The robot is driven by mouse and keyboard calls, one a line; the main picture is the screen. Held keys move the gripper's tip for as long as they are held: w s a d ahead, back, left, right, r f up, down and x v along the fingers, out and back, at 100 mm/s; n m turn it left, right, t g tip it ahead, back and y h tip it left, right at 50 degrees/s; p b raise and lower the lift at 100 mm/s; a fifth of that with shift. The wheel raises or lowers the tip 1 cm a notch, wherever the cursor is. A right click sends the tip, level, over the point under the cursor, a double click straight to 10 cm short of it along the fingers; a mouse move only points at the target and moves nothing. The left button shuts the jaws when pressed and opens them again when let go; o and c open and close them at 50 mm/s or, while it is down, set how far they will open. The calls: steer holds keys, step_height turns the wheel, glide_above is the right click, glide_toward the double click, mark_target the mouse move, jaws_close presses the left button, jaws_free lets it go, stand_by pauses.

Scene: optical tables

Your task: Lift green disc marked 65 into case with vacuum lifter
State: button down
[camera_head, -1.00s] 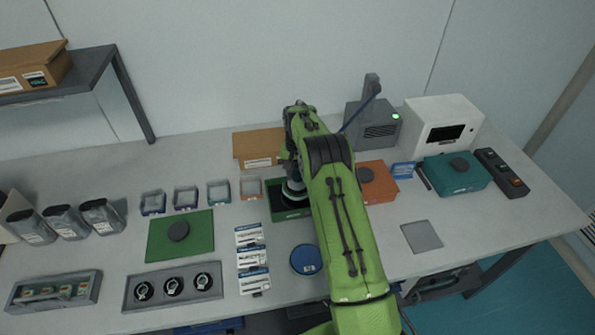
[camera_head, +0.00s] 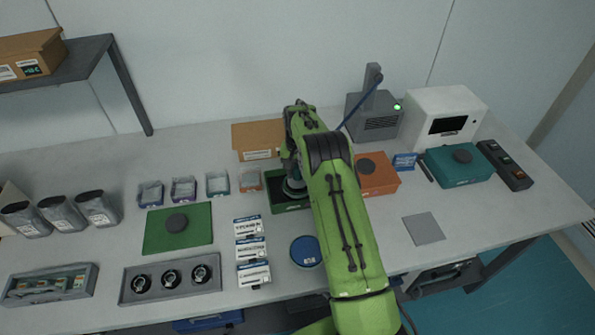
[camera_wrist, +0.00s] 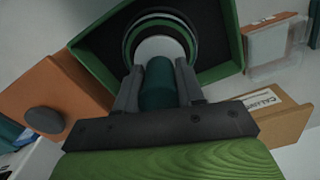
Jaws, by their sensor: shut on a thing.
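My gripper (camera_wrist: 158,84) is shut on the dark teal handle of the vacuum lifter (camera_wrist: 158,86). The lifter's pale round head (camera_wrist: 160,48) is over the open green case (camera_wrist: 226,75), inside its walls as seen in the wrist view. Round green and dark edges (camera_wrist: 132,35) show around the head, seemingly the green disc; its marking cannot be read. Whether the disc touches the case floor cannot be told. In the head view the green case (camera_head: 290,208) is partly hidden by my arm, and my gripper (camera_head: 292,180) points down into it.
A green panel with a dark knob (camera_head: 160,240) lies left. A cardboard box (camera_head: 257,138) stands behind the case, an orange case (camera_head: 380,183) right of it. A blue disc (camera_head: 305,251) and several labelled cards (camera_head: 251,249) lie in front. Bare table shows around the grey square (camera_head: 424,229).

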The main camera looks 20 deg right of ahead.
steer(key=shift+f+b, duration=0.3)
steer(key=shift+f, duration=0.05)
stand_by(0.6)
steer(key=c, duration=0.6)
jaws_free()
